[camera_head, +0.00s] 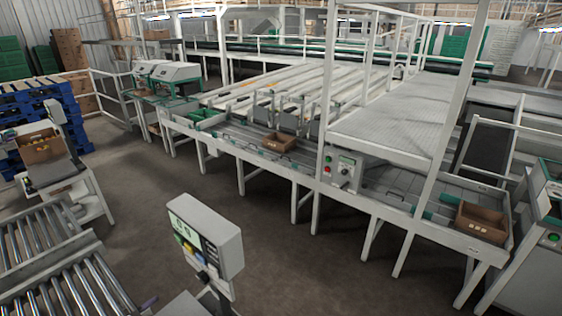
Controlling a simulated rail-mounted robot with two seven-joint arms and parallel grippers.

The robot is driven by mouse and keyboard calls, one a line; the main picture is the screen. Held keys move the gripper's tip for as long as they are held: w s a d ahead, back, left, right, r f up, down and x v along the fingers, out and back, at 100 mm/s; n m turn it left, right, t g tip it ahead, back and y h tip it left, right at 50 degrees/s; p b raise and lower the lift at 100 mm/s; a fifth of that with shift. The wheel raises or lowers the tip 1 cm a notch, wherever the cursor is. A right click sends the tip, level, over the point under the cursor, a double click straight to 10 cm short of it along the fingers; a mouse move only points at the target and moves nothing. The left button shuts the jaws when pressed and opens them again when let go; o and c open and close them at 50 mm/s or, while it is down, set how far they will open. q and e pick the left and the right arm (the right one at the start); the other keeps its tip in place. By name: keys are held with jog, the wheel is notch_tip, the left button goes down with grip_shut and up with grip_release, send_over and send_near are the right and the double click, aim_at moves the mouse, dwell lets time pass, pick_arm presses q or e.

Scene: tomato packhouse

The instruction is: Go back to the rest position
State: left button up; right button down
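Neither of my grippers shows in the head view, and no part of my arms can be made out. The view looks down over the packhouse floor (270,220) and a long grey packing line (230,133). No rest position is marked anywhere that I can see.
Cardboard boxes stand on the line's middle (279,143) and right end (481,223). A control box (342,171) hangs on the line. Blue pallets (40,112) are stacked left. The central floor is clear.

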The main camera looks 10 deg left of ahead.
pick_arm(q)
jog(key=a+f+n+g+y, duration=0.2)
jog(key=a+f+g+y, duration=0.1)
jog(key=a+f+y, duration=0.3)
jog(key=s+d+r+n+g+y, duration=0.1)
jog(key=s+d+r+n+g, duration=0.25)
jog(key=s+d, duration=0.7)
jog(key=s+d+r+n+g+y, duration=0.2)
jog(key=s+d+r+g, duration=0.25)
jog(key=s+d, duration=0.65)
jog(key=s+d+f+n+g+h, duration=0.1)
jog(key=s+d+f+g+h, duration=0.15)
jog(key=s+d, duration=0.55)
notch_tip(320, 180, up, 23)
jog(key=p, duration=2.4)
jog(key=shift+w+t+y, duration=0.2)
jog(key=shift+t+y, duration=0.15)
